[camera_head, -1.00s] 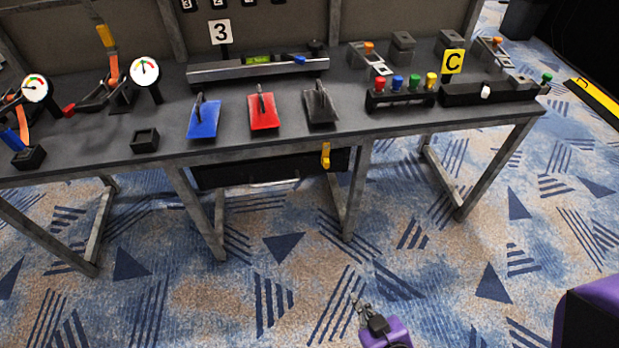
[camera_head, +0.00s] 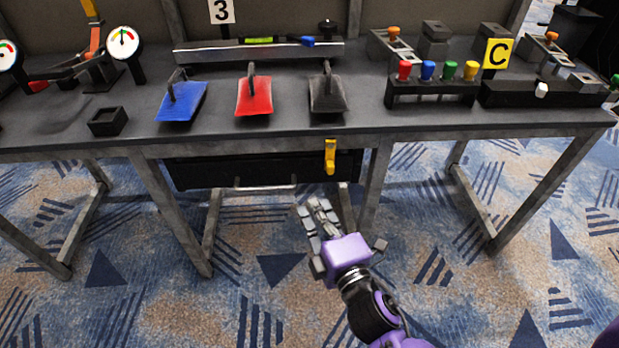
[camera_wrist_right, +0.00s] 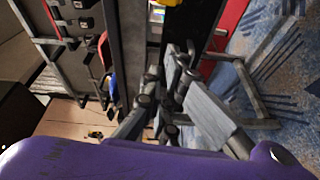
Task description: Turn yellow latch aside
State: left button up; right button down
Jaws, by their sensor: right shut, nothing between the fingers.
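The yellow latch (camera_head: 330,157) hangs upright on the front edge of the bench, at the right part of a black drawer (camera_head: 225,172). My right gripper (camera_head: 312,205) is below the latch and slightly left of it in the head view, apart from it. Its fingers are shut and empty, pointing up toward the bench. In the right wrist view a yellow piece, likely the latch (camera_wrist_right: 172,3), shows at the top edge, beyond the fingers (camera_wrist_right: 174,52). Most of it is cut off there. My left gripper is not in view.
The grey bench (camera_head: 370,118) carries blue (camera_head: 182,101), red (camera_head: 253,96) and black (camera_head: 327,94) hinged plates. A drawer handle (camera_head: 265,187) sits below the drawer, left of my gripper. A bench leg (camera_head: 376,185) stands right of the latch. Open carpet lies in front.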

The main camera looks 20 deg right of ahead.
aim_at(330, 159)
jog(key=shift+a+r+n, duration=0.2)
jog(key=shift+a+n, duration=0.05)
jog(key=shift+n, duration=0.45)
jog(key=w+b, duration=0.2)
jog(key=w, duration=0.8)
jog(key=shift+s+d, duration=0.3)
jog(key=shift+d, duration=0.55)
jog(key=shift+s+d, duration=0.3)
jog(key=shift+d, duration=0.55)
